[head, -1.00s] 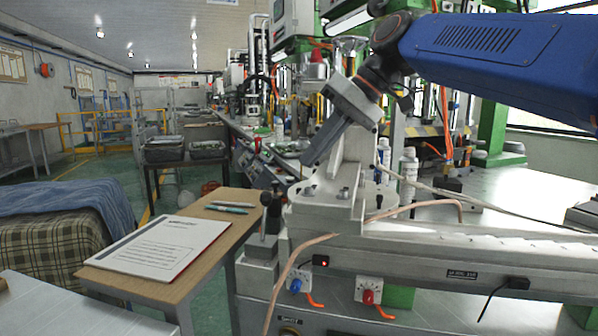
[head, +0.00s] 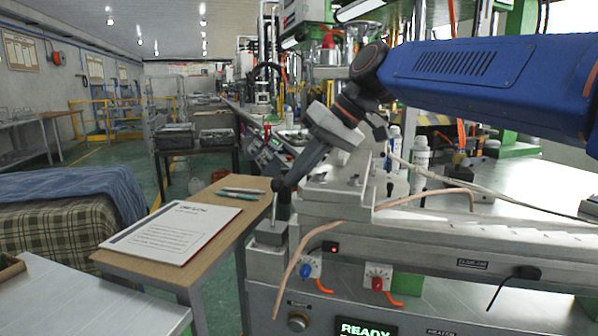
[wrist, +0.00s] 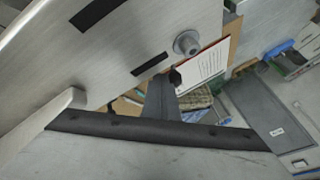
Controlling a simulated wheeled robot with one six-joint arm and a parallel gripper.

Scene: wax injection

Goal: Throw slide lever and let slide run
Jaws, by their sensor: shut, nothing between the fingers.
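The slide lever (head: 274,207) is a thin metal rod standing on a grey block at the left end of the machine's slide. Dark round knobs show beside it, and which one belongs to the rod is hard to tell. My gripper (head: 283,184) is shut and empty, pointing down and left, with its tips at the top of the lever; whether they touch is unclear. In the wrist view my gripper (wrist: 172,80) shows as a dark grey finger with a black tip. The slide (head: 420,240) is a long pale metal bed running right.
A control panel below carries a blue knob (head: 311,265), a red knob (head: 377,277) and a green READY display (head: 366,328). A wooden table (head: 225,238) with a printed sheet (head: 180,232) and pens stands left. A copper-coloured hose (head: 300,262) hangs over the front of the machine.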

